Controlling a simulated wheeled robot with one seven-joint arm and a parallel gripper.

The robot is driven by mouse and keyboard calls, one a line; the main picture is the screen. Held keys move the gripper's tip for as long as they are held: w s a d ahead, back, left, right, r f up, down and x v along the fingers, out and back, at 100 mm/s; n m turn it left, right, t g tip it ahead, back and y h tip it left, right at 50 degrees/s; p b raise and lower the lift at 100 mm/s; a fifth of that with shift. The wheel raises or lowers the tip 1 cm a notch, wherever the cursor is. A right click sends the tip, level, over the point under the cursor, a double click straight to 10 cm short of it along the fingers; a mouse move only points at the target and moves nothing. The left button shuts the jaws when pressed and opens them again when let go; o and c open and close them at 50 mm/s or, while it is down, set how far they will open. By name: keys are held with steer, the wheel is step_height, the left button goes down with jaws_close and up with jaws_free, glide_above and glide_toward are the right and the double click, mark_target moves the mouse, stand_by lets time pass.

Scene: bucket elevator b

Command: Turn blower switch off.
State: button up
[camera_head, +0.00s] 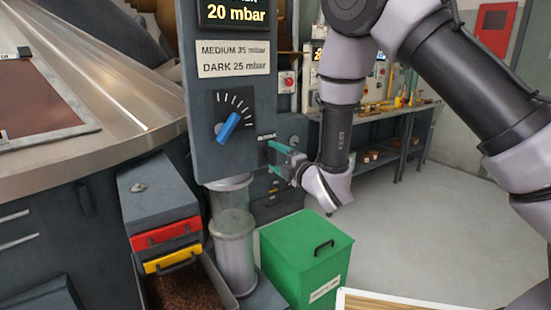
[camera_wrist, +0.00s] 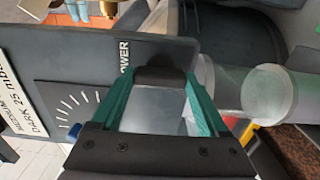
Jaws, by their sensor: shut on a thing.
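The blower switch (camera_wrist: 158,72) is a small dark part on the grey control panel (camera_head: 205,110), beside the "BLOWER" label (camera_wrist: 124,56) in the wrist view. My gripper (camera_head: 271,155) is at the lower right of the panel in the head view, just below the small label. In the wrist view its two teal fingers (camera_wrist: 160,80) stand on either side of the switch and are shut on it. In the head view the fingers hide the switch, and I cannot tell its position.
A blue knob (camera_head: 228,127) with a dial sits left of my gripper. Above is a display (camera_head: 235,14) reading 20 mbar. A glass-and-metal tube (camera_head: 233,240) and a green bin (camera_head: 305,258) stand below. A workbench (camera_head: 385,125) is behind. The floor at right is clear.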

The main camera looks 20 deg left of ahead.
steer(key=shift+d+f, duration=0.1)
steer(key=o, duration=1.2)
steer(key=shift+o, duration=0.2)
steer(key=v, duration=1)
steer(key=shift+s+d, duration=0.25)
steer(key=shift+s, duration=0.05)
